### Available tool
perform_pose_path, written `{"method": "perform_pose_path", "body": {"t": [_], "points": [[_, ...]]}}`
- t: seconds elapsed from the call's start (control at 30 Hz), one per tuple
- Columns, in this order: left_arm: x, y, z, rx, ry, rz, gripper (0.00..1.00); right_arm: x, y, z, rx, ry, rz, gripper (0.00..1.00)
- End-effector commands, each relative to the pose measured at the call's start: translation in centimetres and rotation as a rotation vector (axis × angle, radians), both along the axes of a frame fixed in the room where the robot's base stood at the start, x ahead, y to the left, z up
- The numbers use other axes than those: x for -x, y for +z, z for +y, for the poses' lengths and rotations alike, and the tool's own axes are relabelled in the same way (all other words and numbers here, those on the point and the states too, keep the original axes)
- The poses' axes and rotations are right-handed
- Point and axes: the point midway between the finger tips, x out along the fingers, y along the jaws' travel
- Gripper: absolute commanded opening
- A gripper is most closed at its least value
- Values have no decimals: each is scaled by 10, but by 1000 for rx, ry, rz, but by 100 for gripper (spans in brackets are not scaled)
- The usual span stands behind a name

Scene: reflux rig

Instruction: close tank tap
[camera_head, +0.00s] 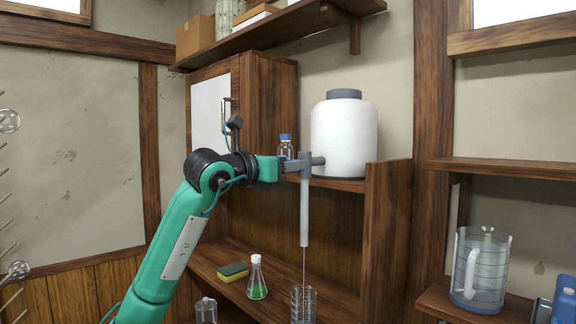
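The white tank (344,138) with a grey lid stands on the upper shelf in the middle. Its grey tap (306,160) sticks out to the left, and a long grey spout (305,212) hangs down from it. A thin stream of liquid falls from the spout into a clear beaker (303,305) below. My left gripper (291,166) is at the tap, with its fingertips touching or almost touching the tap's left side. The tap's handle is hard to make out, and I cannot tell whether the fingers are closed on it. My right gripper is out of view.
A bottle with a blue cap (285,146) stands close behind my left gripper. A flask of green liquid (257,279) and a sponge (232,272) are on the lower shelf. A clear jug (480,270) stands on the right shelf. A wooden side panel (388,235) bounds the shelves.

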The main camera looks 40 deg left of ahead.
Motion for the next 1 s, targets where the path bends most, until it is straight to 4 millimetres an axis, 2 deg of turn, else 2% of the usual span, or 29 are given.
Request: {"method": "perform_pose_path", "body": {"t": [0.03,0.07,0.1,0.5,0.77,0.8,0.9,1.0], "points": [[0,0,0,0,0,0,20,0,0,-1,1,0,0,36],[0,0,0,0,0,0,14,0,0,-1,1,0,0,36],[0,0,0,0,0,0,13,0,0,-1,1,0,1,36],[0,0,1,-200,1,-17,13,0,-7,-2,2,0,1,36],[0,0,1,-208,0,-18,13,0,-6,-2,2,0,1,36],[0,0,1,-208,0,-18,38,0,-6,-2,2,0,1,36],[0,0,1,-207,0,-18,57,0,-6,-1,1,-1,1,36],[0,0,0,-207,0,-18,57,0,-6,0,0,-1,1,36]]}}
